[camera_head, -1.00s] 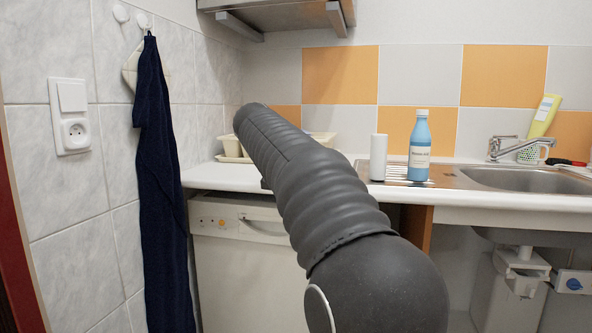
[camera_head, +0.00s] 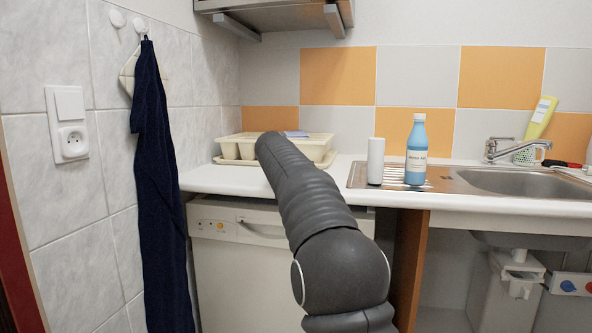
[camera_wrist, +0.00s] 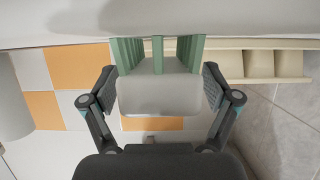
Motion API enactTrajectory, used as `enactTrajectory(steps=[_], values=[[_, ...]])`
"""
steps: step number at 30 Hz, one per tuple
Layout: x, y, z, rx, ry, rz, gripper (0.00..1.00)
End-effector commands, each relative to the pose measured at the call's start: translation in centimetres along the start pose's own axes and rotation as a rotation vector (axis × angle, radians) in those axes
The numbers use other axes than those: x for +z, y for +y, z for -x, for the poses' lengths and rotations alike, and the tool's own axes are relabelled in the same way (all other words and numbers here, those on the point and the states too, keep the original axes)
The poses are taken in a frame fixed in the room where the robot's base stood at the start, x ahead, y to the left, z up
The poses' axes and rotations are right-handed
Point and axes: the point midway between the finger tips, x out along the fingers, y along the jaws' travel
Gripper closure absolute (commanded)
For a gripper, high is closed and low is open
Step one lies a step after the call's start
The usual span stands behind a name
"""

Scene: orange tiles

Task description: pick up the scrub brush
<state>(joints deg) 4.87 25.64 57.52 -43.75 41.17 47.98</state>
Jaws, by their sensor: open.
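The scrub brush (camera_wrist: 160,93), with a pale grey-white body and green bristles, shows in the wrist view. Its bristles point to the top of that picture, toward the white countertop (camera_wrist: 60,25). My gripper (camera_wrist: 160,80) is open, with one dark finger on each side of the brush. The brush lies between the fingers, and small gaps seem to remain at its sides. In the head view my arm hides the brush and my gripper.
A cream divided tray (camera_head: 238,148) stands at the back left of the counter; its compartments also show in the wrist view (camera_wrist: 262,66). A white cylinder (camera_head: 376,161) and a blue bottle (camera_head: 417,150) stand right of my arm, beside the sink (camera_head: 525,181). A dark towel (camera_head: 158,180) hangs left.

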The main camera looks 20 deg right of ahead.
Motion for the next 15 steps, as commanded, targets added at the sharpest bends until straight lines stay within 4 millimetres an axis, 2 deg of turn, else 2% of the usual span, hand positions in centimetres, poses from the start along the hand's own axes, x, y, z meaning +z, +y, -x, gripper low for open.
enactTrajectory(steps=[8,11,15], values=[[0.02,0.01,-0.4,0.0,0.0,0.0,0.12],[0.02,0.01,-0.4,0.0,0.0,0.0,0.32],[0.02,0.02,-0.39,0.0,0.0,0.0,0.68]])
